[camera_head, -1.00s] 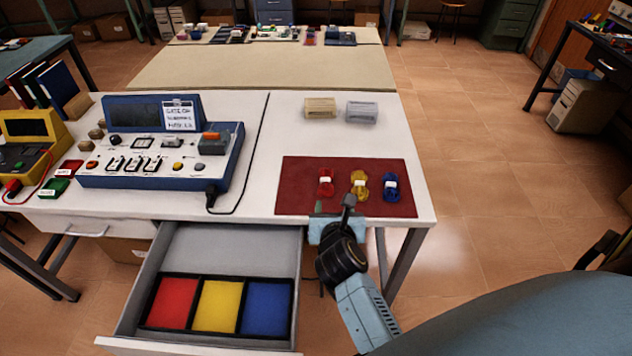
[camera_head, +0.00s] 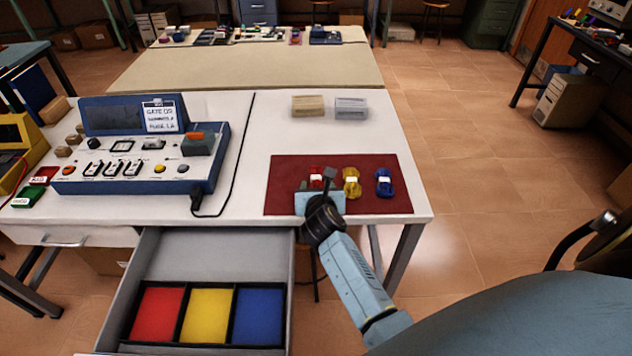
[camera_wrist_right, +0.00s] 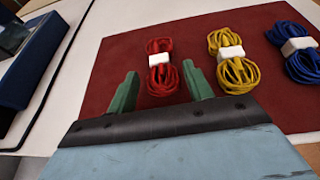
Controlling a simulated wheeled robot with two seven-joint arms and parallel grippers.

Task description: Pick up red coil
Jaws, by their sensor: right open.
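The red coil (camera_wrist_right: 161,68), a bundle of red cable with a white band, lies on the dark red mat (camera_wrist_right: 118,65). In the head view the red coil (camera_head: 316,173) is partly hidden behind my right gripper (camera_head: 317,184). In the right wrist view my right gripper (camera_wrist_right: 160,92) has its two green fingers apart, one on each side of the coil's near end. The fingers hold nothing, and I cannot tell whether they touch the coil. My left gripper is not in view.
A yellow coil (camera_head: 351,182) and a blue coil (camera_head: 384,182) lie to the right on the mat. An open drawer (camera_head: 215,240) below holds a tray with red, yellow and blue compartments. A blue console (camera_head: 140,180) stands left, with a black cable beside it.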

